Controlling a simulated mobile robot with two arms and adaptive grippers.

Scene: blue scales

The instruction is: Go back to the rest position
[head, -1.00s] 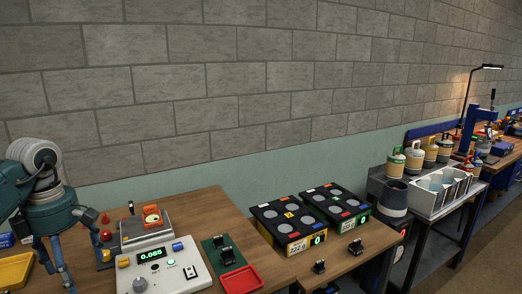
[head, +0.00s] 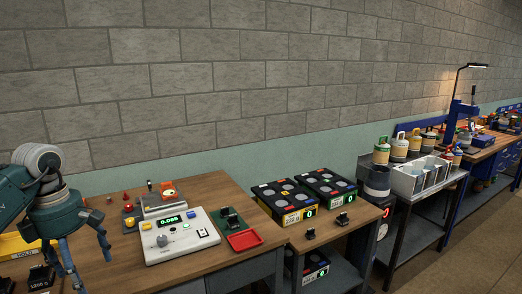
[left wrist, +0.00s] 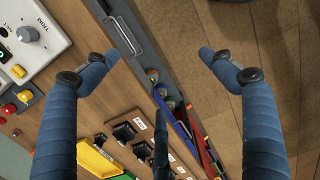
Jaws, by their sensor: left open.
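My left gripper (head: 75,255) is at the left of the head view, in front of the wooden bench (head: 110,268). In the left wrist view its blue fingers (left wrist: 164,65) are spread wide with nothing between them, over the bench's front edge and the floor. The white meter box (head: 182,238) with a green readout stands on the bench to the right of the gripper. Its corner with a knob shows at the upper left of the wrist view (left wrist: 40,25). My right gripper is in neither view.
A red tray (head: 244,240) lies right of the meter box. Two dark boxes with round grey pads, one of them the left box (head: 284,203), stand further right. A yellow tray (left wrist: 98,160) and black blocks (left wrist: 124,131) lie on the bench near the gripper.

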